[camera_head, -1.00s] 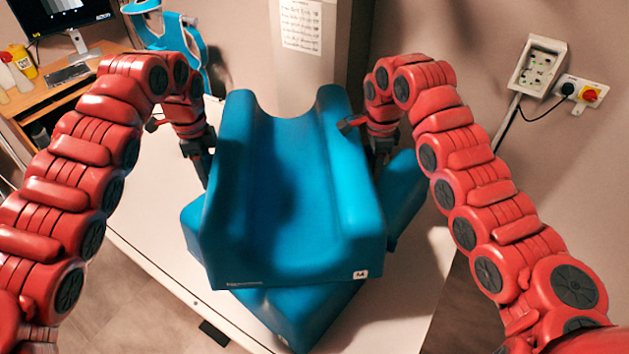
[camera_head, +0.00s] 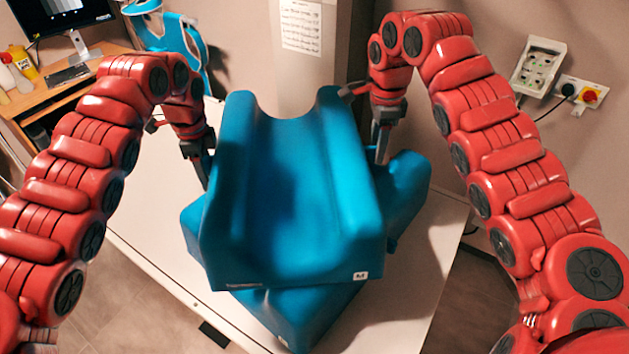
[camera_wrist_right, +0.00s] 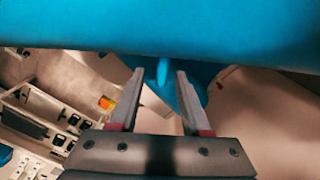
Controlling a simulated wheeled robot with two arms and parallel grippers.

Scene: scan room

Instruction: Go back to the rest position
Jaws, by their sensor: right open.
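A blue foam cushion with a wide trough (camera_head: 285,190) lies on top of another blue cushion (camera_head: 290,318) on the white table. The two are turned differently, so the lower one sticks out at the right and front. My right gripper (camera_head: 381,150) is just beyond the upper cushion's right side, pointing down. In the right wrist view (camera_wrist_right: 157,88) its fingers are apart with nothing between them, and blue foam fills the top. My left gripper (camera_head: 203,172) points down at the cushion's left side. Its fingertips are partly hidden there, and I cannot tell its opening.
The white table (camera_head: 150,215) is bare at the left and front right. A pillar (camera_head: 290,70) stands right behind the cushions. A desk with a monitor (camera_head: 62,20) is at the back left, near a blue and white object (camera_head: 180,45). Wall sockets (camera_head: 538,65) are at the right.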

